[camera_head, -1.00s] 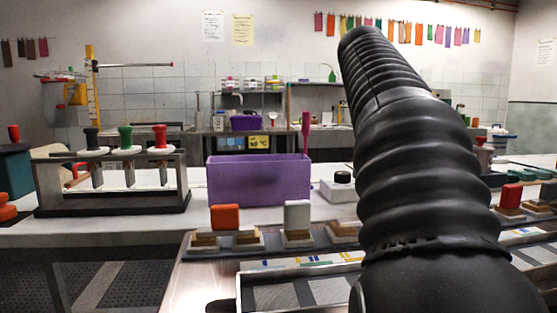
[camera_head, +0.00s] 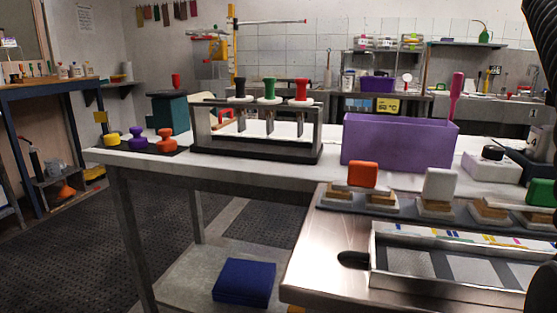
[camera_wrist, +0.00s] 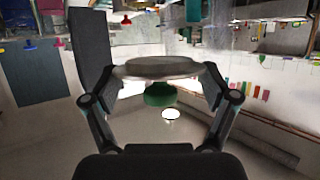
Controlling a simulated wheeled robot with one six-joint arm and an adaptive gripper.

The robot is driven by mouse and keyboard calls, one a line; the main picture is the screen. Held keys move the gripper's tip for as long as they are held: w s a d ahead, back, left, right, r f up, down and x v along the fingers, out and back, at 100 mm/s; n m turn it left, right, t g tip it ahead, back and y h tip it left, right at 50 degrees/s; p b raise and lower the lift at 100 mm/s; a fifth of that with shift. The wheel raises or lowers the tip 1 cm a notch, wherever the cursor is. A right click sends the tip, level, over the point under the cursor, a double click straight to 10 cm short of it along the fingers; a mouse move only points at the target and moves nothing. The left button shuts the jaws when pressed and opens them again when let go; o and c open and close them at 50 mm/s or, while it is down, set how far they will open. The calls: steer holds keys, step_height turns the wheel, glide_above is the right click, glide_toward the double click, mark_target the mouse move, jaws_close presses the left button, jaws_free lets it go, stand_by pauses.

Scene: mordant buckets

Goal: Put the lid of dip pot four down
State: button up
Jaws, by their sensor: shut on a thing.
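In the wrist view my gripper (camera_wrist: 155,80) is shut on a pale grey round lid (camera_wrist: 155,68), whose disc spans between the fingers. A dark green knob (camera_wrist: 168,95) shows below the disc in that picture, which looks upside down. In the head view only a dark piece of my arm shows at the right edge; my gripper and the lid are out of that view. Yellow (camera_head: 112,139), purple (camera_head: 137,138) and orange (camera_head: 166,141) knobbed pieces sit at the left end of the white bench (camera_head: 330,172). I cannot tell which pot is dip pot four.
A dark rack (camera_head: 256,150) with black, green and red handled tools stands on the bench, beside a purple bin (camera_head: 398,143). A nearer steel table (camera_head: 330,240) carries orange, white and green blocks and a tray.

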steer(key=w+d+f+b, duration=0.2)
steer(key=w+d+f, duration=0.2)
steer(key=w+f, duration=0.6)
steer(key=shift+w+d+f+b, duration=0.3)
steer(key=shift+d+b, duration=0.05)
steer(key=shift+d, duration=0.05)
stand_by(0.3)
steer(key=shift+f, duration=0.3)
steer(key=o, duration=0.9)
steer(key=shift+o, duration=0.2)
steer(key=shift+r, duration=0.15)
